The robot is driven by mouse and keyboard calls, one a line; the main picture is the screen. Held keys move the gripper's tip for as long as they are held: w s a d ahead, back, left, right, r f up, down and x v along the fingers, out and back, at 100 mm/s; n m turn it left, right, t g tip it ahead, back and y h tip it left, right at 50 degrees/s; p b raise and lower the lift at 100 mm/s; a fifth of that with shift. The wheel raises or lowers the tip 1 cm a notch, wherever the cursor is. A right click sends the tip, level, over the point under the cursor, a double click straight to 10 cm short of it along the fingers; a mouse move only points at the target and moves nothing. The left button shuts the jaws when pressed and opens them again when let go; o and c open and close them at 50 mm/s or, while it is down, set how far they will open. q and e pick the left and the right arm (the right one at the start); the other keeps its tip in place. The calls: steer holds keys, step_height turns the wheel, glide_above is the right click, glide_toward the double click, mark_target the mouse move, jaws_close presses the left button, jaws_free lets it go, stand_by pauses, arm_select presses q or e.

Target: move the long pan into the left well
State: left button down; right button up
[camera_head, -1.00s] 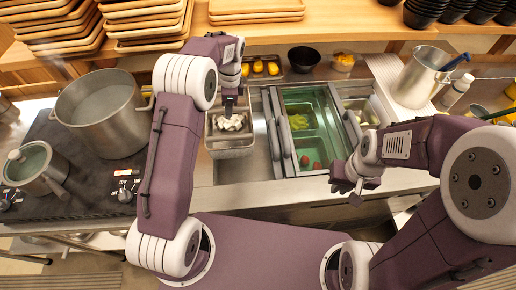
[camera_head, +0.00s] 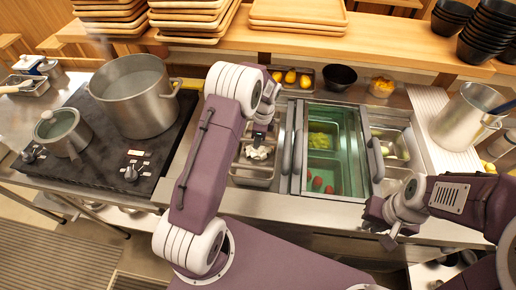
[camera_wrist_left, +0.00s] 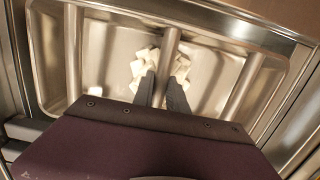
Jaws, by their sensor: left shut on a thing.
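The long pan (camera_head: 252,182) is a steel pan with white cubes in it, left of the green-lined wells in the head view. In the left wrist view the steel pan (camera_wrist_left: 110,85) fills most of the picture, with a steel bar across its middle. My left gripper (camera_head: 262,133) reaches down to the pan from above. Its dark fingertips (camera_wrist_left: 164,90) are closed about the bar, among the white cubes. I cannot tell whether the pan rests in the left well or hangs a little above it. My right gripper (camera_head: 385,222) is empty at the counter's front right; its finger gap is unclear.
Green-lined wells (camera_head: 346,175) with yellow-green and red food stand to the right, with grey handled lids (camera_head: 298,150). A big pot (camera_head: 135,100) and a small pot (camera_head: 60,132) stand on the stove at left. A black bowl (camera_head: 340,77) sits behind.

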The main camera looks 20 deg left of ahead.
arm_select(q)
steer(key=shift+f, duration=1.9)
steer(key=shift+f, duration=0.15)
steer(key=c, duration=1.3)
jaws_free()
steer(key=shift+s, duration=0.1)
steer(key=shift+c, duration=0.2)
steer(key=r, duration=0.4)
steer(key=d+r, duration=0.1)
steer(key=r, duration=0.7)
steer(key=shift+w+d+r, duration=0.15)
steer(key=shift+w+d, duration=0.05)
steer(key=shift+w, duration=0.05)
steer(key=s+d+n, duration=0.1)
steer(key=s+n, duration=0.4)
steer(key=s, duration=0.1)
steer(key=s+d+n+t+h, duration=0.1)
steer(key=s+n, duration=0.3)
steer(key=s, duration=0.3)
steer(key=s+d+n, duration=0.2)
steer(key=s+n, duration=0.3)
steer(key=s, duration=0.2)
steer(key=shift+d+r+n+t+h, duration=0.1)
steer(key=shift+r+n+t+h, duration=0.1)
steer(key=shift+n+t+h, duration=0.1)
steer(key=shift+s+f+n, duration=0.1)
steer(key=shift+s+n, duration=0.15)
steer(key=shift+n, duration=0.15)
